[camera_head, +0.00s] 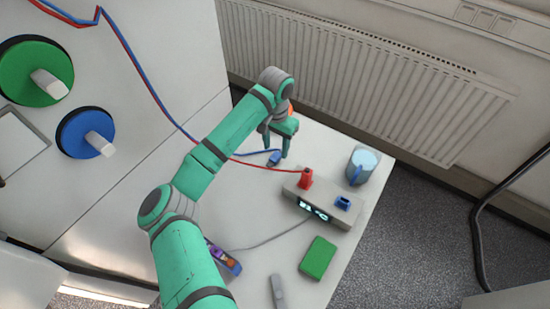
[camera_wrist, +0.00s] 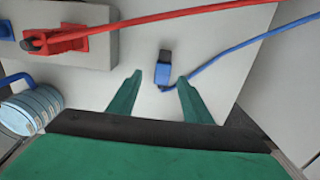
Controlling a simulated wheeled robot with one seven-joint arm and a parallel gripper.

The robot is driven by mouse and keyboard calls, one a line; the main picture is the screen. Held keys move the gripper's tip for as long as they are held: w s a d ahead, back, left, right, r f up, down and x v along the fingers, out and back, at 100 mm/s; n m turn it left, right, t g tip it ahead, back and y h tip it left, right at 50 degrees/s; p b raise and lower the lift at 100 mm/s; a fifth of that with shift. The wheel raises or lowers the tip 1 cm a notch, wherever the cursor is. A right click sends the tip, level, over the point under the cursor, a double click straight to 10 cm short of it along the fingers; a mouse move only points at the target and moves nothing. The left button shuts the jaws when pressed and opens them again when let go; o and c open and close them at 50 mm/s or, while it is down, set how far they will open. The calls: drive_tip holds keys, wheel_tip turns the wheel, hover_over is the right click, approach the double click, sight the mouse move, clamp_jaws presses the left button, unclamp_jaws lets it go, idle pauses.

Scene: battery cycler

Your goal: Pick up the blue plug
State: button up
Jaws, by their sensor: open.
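The blue plug (camera_wrist: 162,72) lies on the white table with its blue cable running off to the upper right in the wrist view. In the head view the blue plug (camera_head: 274,159) is near the table's far left part, just beside my gripper. My gripper (camera_wrist: 158,77) is open, with its two green fingers apart and the plug in line with the gap between their tips. It is empty. In the head view my gripper (camera_head: 276,150) points down over the table, and my arm hides part of the surface there.
A grey cycler box (camera_head: 323,206) with a display holds a red plug (camera_head: 306,179) and a blue socket (camera_head: 343,203). A mug (camera_head: 362,165), a green block (camera_head: 317,258) and a grey tool (camera_head: 278,291) are on the table. A radiator (camera_head: 360,85) stands behind. The red cable crosses near the blue one.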

sight(274, 158)
drive_tip(key=f, duration=0.5)
drive_tip(key=shift+w+a, duration=0.15)
drive_tip(key=shift+a, duration=0.15)
drive_tip(key=c, duration=1.1)
drive_tip(key=shift+r, duration=0.1)
